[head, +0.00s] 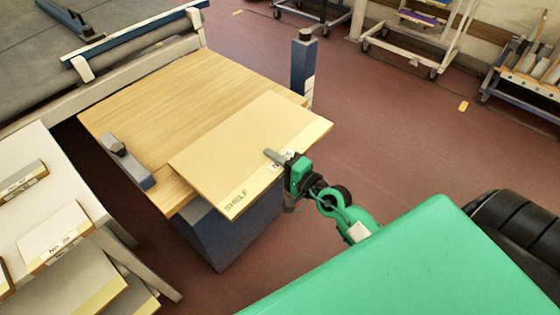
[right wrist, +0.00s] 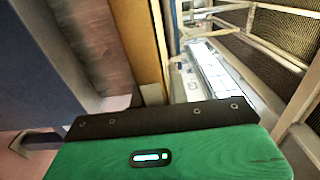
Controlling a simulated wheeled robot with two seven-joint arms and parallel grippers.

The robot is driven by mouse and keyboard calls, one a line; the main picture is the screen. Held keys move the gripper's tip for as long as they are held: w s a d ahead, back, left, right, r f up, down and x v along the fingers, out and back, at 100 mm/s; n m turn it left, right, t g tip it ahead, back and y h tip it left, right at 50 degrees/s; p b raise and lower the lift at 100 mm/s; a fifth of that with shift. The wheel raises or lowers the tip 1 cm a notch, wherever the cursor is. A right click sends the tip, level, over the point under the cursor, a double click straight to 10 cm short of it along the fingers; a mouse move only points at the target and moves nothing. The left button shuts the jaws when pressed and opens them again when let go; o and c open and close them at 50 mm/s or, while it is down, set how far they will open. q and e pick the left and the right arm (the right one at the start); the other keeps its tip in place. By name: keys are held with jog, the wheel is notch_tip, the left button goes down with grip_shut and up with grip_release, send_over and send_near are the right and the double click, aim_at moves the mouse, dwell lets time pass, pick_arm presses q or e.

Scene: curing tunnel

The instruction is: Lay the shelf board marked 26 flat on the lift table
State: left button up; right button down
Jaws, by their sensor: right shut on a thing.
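The shelf board (head: 245,145) is a pale tan panel with "SHELF" and a partly covered "No" label along its near edge; I cannot read its number clearly. My right gripper (head: 277,158) is shut on its near right edge. The board is over the right front part of the wood-topped lift table (head: 160,95), turned relative to it and overhanging its front and right edges. I cannot tell whether it touches the top. In the right wrist view the board (right wrist: 146,45) shows as a tan strip beyond the jaw. My left gripper is not in view.
Grey blocks (head: 128,160) and a blue post (head: 303,68) stand at the table's sides. A pale rack (head: 75,175) with other marked boards (head: 60,235) is at left. Wheeled carts (head: 410,45) stand at the back; the red floor between is mostly clear.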

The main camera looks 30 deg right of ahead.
aim_at(242, 136)
jog(key=shift+x, duration=0.8)
jog(key=shift+p+x, duration=0.35)
jog(key=shift+x, duration=4.05)
jog(key=shift+w+a+r, duration=0.1)
jog(key=shift+w+a, duration=0.1)
jog(key=shift+w, duration=0.4)
jog(key=shift+b+x, duration=0.35)
jog(key=shift+x, duration=1.4)
jog(key=shift+w, duration=0.1)
jog(key=shift+f, duration=0.35)
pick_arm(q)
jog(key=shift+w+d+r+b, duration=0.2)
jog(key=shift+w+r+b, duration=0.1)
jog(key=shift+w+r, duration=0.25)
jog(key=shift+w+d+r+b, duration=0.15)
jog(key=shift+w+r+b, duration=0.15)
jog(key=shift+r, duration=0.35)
pick_arm(e)
jog(key=shift+f, duration=0.4)
